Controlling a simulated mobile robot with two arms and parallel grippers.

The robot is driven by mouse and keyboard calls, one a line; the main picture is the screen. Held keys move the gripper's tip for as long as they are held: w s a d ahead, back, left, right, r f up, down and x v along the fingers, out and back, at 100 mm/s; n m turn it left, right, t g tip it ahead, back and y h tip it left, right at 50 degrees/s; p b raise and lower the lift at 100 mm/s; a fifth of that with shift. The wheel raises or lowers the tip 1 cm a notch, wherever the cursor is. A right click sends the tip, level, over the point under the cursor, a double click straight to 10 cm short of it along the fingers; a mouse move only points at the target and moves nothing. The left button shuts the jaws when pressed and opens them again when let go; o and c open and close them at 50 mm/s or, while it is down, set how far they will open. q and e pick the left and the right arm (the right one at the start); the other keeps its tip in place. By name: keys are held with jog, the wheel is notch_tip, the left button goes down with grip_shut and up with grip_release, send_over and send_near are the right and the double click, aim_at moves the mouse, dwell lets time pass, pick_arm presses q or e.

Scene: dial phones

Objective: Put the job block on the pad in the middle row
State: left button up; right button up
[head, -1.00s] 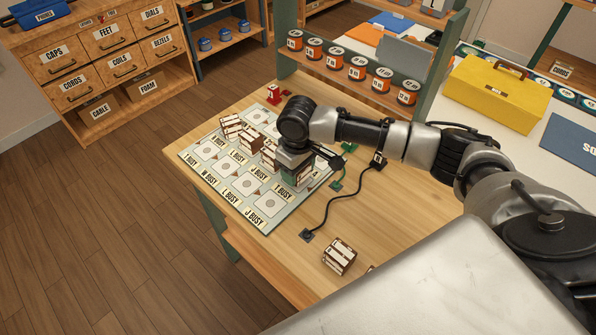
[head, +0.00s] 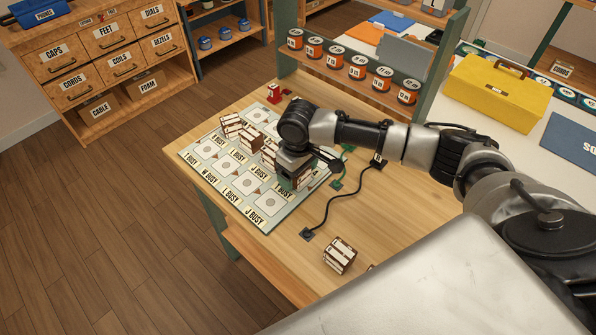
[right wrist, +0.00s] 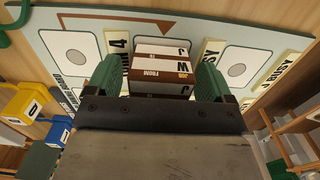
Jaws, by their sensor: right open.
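The job block (right wrist: 160,70), brown with white lettered bands, sits between the two green fingers of my right gripper (right wrist: 162,82) in the right wrist view. The fingers are open on either side of it, and I cannot tell whether they touch it. In the head view my right gripper (head: 297,176) points down at the right side of the pad board (head: 222,196), largely hiding that block. The board has rows of white pads with round grey spots; a bare pad (head: 226,165) shows in the middle row. My left gripper is not in view.
Several similar blocks stand on the board, one at its back left (head: 232,126). Another block (head: 340,256) stands on the bare table in front. A black cable (head: 325,212) runs over the table to the right. A rack of orange cans (head: 337,58) stands behind.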

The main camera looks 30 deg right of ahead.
notch_tip(320, 180, up, 12)
dwell(0.4)
jog(key=shift+a+f, duration=0.1)
